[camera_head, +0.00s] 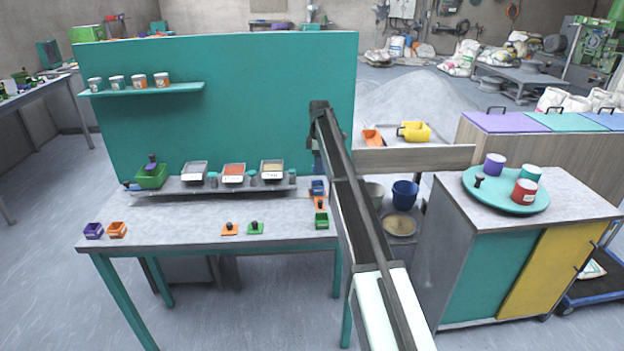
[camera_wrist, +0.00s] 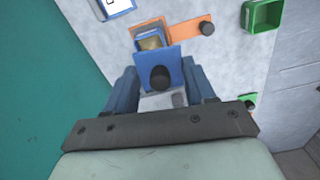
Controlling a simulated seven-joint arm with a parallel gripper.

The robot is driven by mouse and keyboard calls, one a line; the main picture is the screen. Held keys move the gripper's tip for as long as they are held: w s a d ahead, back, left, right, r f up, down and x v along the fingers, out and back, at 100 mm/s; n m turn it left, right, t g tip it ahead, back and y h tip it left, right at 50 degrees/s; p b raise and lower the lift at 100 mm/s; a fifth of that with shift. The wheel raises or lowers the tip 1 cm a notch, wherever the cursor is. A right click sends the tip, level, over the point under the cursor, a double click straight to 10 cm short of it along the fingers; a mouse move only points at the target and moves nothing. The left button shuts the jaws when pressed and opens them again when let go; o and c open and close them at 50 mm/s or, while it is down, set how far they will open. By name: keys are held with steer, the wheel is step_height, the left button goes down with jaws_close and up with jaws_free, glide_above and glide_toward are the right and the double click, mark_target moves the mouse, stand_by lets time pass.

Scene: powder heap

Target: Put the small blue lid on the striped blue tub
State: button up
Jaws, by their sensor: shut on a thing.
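The small blue lid (camera_wrist: 173,60), a square plate with a dark round knob, is between the fingers of my gripper (camera_wrist: 160,82), which is shut on it. Just beyond the lid in the wrist view is an open blue tub (camera_wrist: 147,33) with tan powder inside; the lid overlaps its near side. I cannot tell whether they touch. A blue tub with a pale band (camera_head: 317,187) stands at the bench's right end in the head view. There my arm hides most of my gripper and the held lid.
Close by are an orange piece with a dark knob (camera_wrist: 193,30), a green tub (camera_wrist: 263,15) and a green lid (camera_wrist: 248,102). Labelled trays (camera_head: 233,175) stand on the low shelf. Purple (camera_head: 93,231) and orange (camera_head: 117,230) tubs sit at left. The bench's front middle-left is clear.

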steer(key=shift+w+r, duration=0.15)
steer(key=shift+w, duration=0.75)
steer(key=shift+s+n, duration=0.1)
steer(key=shift+n, duration=0.6)
steer(key=shift+a, duration=0.1)
steer(key=shift+f, duration=3.25)
steer(key=shift+f, duration=0.55)
steer(key=o, duration=1.4)
steer(key=shift+r, duration=0.2)
steer(key=shift+r, duration=3.35)
